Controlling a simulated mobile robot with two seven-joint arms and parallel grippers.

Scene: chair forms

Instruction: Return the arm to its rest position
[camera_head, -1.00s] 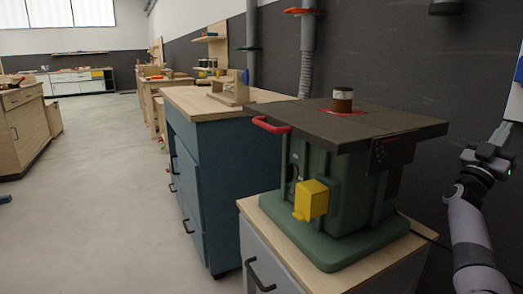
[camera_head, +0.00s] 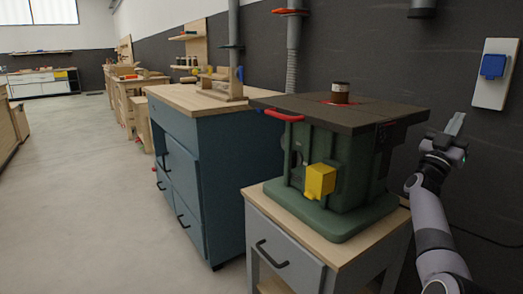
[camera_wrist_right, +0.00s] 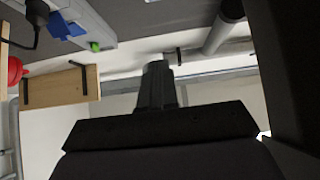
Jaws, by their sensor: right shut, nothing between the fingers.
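My right arm comes in from the lower right of the head view and is bent upward. Its gripper (camera_head: 455,125) is shut and empty, pointing up in front of the dark wall. It is to the right of the green machine and apart from it, below and left of the wall panel. In the right wrist view the shut gripper fingers (camera_wrist_right: 156,85) show in the middle, with nothing between them. My left gripper is not in view.
A green spindle machine (camera_head: 350,160) with a dark top stands on a grey cabinet (camera_head: 285,230). A wall panel with a blue socket (camera_head: 492,66) is close to my right gripper. A blue cabinet (camera_head: 200,170) stands further left. The floor (camera_head: 90,200) at left is clear.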

